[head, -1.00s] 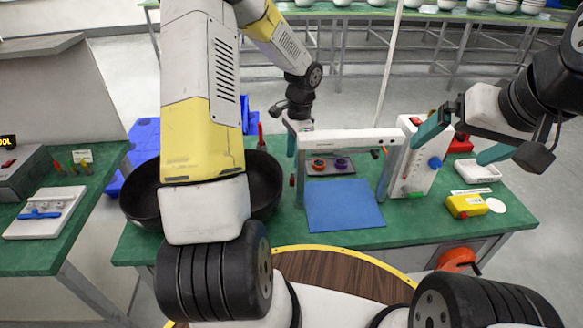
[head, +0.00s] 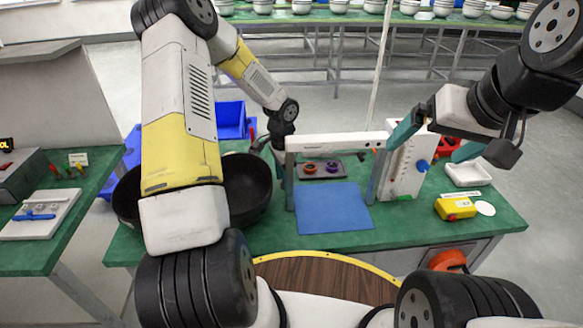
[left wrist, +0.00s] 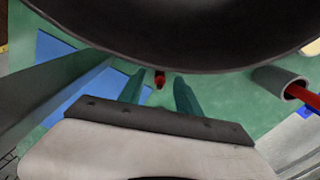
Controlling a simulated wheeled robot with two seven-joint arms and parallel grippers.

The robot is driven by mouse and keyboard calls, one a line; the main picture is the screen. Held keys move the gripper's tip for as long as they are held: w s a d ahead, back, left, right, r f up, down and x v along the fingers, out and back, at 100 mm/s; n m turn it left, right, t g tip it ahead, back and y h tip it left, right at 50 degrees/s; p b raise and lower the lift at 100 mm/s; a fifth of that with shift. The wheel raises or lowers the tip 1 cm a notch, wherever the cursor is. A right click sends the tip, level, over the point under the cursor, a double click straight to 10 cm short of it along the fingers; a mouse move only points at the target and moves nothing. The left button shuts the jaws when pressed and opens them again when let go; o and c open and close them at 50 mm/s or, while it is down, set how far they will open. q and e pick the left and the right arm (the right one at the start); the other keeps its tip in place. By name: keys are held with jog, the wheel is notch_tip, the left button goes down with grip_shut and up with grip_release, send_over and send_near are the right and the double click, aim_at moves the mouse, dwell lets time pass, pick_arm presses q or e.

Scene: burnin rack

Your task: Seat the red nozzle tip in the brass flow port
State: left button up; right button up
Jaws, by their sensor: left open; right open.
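In the left wrist view, a small red piece with a dark upper part, likely the red nozzle tip (left wrist: 160,81), shows between the teal fingers of my left gripper (left wrist: 157,88). The fingers are open, with a gap on both sides of it. It appears just by the rim of a black bowl. In the head view my left gripper is mostly hidden behind the left post of a white-topped frame. My right gripper (head: 437,139) is open and empty, in front of a white panel (head: 405,165). I cannot make out the brass flow port.
The black bowl (head: 248,188) stands left of the white-topped frame (head: 335,142). A blue mat (head: 333,208) lies under it, with orange and purple rings on a tray behind. A grey tube (left wrist: 295,84) with a red rod is nearby. A yellow box (head: 455,208) sits at right.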

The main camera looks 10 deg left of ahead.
pick_arm(q)
grip_shut()
jog(key=shift+r, duration=0.1)
dwell(0.3)
